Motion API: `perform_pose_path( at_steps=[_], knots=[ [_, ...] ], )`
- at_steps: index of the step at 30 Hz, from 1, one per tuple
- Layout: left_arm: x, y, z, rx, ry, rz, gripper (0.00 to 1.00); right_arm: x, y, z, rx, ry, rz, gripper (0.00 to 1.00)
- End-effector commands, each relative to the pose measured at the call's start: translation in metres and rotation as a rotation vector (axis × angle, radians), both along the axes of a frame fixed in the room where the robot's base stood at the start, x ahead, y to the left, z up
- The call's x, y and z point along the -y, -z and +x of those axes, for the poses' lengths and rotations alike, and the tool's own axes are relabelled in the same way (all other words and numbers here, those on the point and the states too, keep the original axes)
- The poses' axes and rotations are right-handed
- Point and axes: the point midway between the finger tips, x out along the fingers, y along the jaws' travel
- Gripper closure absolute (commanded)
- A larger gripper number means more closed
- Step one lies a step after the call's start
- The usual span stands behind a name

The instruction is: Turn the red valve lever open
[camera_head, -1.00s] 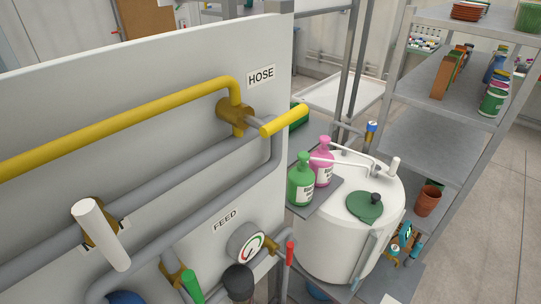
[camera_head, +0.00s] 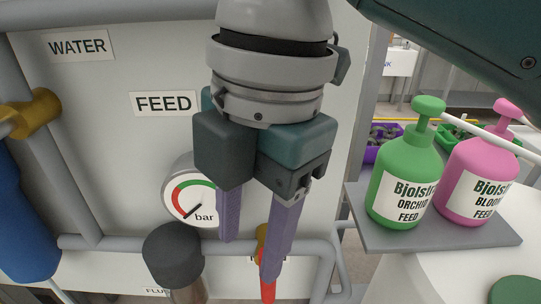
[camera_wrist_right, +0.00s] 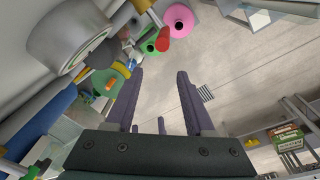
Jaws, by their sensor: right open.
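The red valve lever (camera_head: 267,291) hangs below its brass valve at the lower middle of the head view, partly hidden behind one finger of my right gripper (camera_head: 248,262). That gripper points down in front of the feed panel, with its two purple fingers apart and nothing seen between them. In the right wrist view, the red lever end (camera_wrist_right: 163,43) lies beyond the open fingertips (camera_wrist_right: 160,72), between their lines. I cannot tell whether a finger touches the lever. My left gripper is not in view.
A pressure gauge (camera_head: 190,196) and a dark-capped cylinder (camera_head: 173,256) are close left of the gripper. A grey pipe (camera_head: 310,247) runs beside the valve. Green (camera_head: 405,185) and pink (camera_head: 478,180) bottles stand on a shelf (camera_head: 440,232) to the right.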

Motion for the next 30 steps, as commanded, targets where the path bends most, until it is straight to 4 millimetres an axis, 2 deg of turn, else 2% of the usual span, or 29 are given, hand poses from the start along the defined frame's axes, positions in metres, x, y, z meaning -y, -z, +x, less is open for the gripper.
perform_pose_path(
  at_steps=[1,6,11,21,25,30],
  knots=[
    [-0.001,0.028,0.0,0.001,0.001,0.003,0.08,0.005,0.02,0.009,0.016,-0.052,-0.04,0.46],
    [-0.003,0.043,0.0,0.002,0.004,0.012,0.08,0.016,0.023,0.02,0.023,-0.157,-0.109,0.46],
    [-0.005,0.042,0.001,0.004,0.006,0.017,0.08,0.018,0.031,0.022,0.019,-0.177,-0.124,0.46],
    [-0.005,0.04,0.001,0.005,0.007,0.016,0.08,0.018,0.093,0.021,0.02,-0.175,-0.124,0.46],
    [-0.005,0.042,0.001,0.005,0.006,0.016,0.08,0.018,0.11,0.022,0.021,-0.173,-0.121,0.46],
    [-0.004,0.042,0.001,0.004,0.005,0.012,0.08,0.018,0.119,0.022,0.024,-0.175,-0.122,0.46]
  ],
)
